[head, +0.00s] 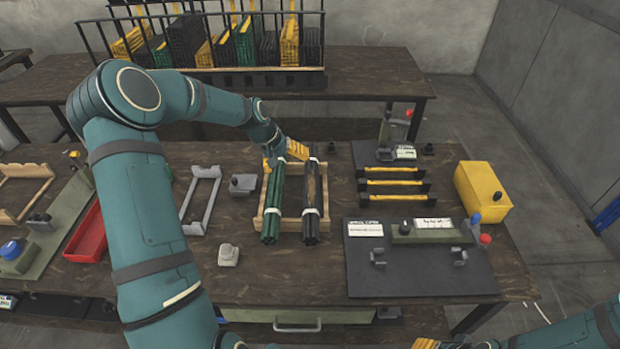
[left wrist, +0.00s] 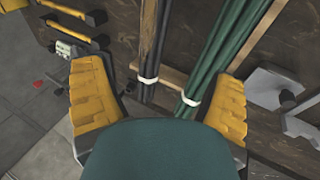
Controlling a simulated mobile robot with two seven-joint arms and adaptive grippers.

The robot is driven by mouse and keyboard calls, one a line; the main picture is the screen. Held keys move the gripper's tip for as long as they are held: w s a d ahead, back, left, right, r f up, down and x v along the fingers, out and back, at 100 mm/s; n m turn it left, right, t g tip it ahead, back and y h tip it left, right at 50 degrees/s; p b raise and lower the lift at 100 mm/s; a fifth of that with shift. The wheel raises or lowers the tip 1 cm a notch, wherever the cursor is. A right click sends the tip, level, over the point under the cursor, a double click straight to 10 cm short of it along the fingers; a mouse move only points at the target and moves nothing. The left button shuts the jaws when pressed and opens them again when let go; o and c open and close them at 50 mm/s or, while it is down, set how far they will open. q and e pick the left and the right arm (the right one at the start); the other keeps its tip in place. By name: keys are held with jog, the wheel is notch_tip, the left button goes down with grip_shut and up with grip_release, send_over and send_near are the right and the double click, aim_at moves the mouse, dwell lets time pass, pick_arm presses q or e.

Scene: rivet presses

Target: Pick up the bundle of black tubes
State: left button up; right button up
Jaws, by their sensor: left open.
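The bundle of black tubes (head: 311,188) lies on a wooden cradle (head: 292,226), with white bands around it. A bundle of green tubes (head: 272,195) lies parallel to its left. My left gripper (head: 285,151) is open and empty at the far end of the two bundles. In the left wrist view, the black tubes (left wrist: 150,48) and the green tubes (left wrist: 222,58) both show between the open fingers (left wrist: 160,78), apart from them. My right gripper (head: 430,343) is only partly in view at the bottom edge, so its jaws cannot be judged.
A grey frame holder (head: 201,200) and a red tray (head: 88,235) stand left of the cradle. A dark plate with a press fixture (head: 420,270), several yellow-black bars (head: 393,183) and a yellow box (head: 483,192) are to the right. A rack (head: 215,50) stands on the table behind.

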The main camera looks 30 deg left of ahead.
aim_at(309, 183)
pick_arm(q)
jog(key=b+x, duration=0.1)
jog(key=x, duration=0.7)
jog(key=shift+d, duration=0.15)
jog(key=shift+w+d+b+x, duration=0.15)
jog(key=shift+b+x, duration=0.15)
jog(key=shift+x, duration=1.1)
jog(key=shift+w+d+b+x, duration=0.15)
jog(key=shift+b+x, duration=0.1)
jog(key=shift+x, duration=1.1)
jog(key=shift+r, duration=0.2)
jog(key=shift+w+r, duration=0.1)
jog(key=c, duration=1.4)
